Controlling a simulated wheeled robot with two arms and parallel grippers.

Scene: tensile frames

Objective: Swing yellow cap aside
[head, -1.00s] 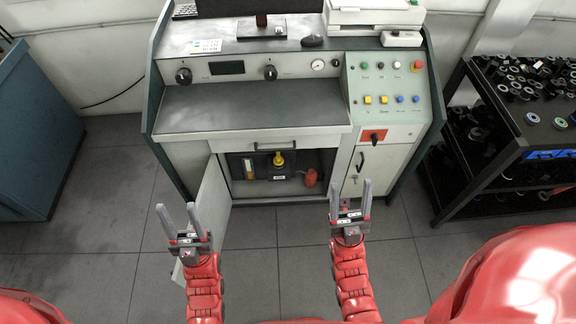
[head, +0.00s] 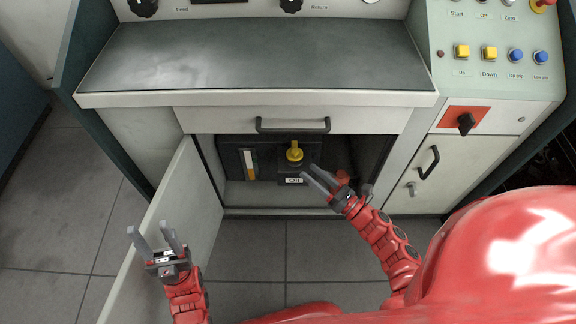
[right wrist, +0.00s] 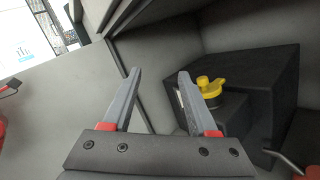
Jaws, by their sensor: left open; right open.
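The yellow cap (head: 294,152) sits on top of a dark block with a white label (head: 294,181) inside the open lower cabinet. In the right wrist view the cap (right wrist: 209,87) shows just right of the right fingertip, on a dark box (right wrist: 256,90). My right gripper (head: 319,180) is open and empty at the cabinet opening, a little right of and in front of the cap, apart from it. My left gripper (head: 152,236) is open and empty, low at the left, by the open cabinet door (head: 172,230).
The drawer front (head: 292,121) and worktop (head: 262,58) overhang the cabinet opening. A red object (head: 342,177) stands inside at the right, partly hidden by my right gripper. The closed right door (head: 450,172) is beside the opening. Grey floor lies in front.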

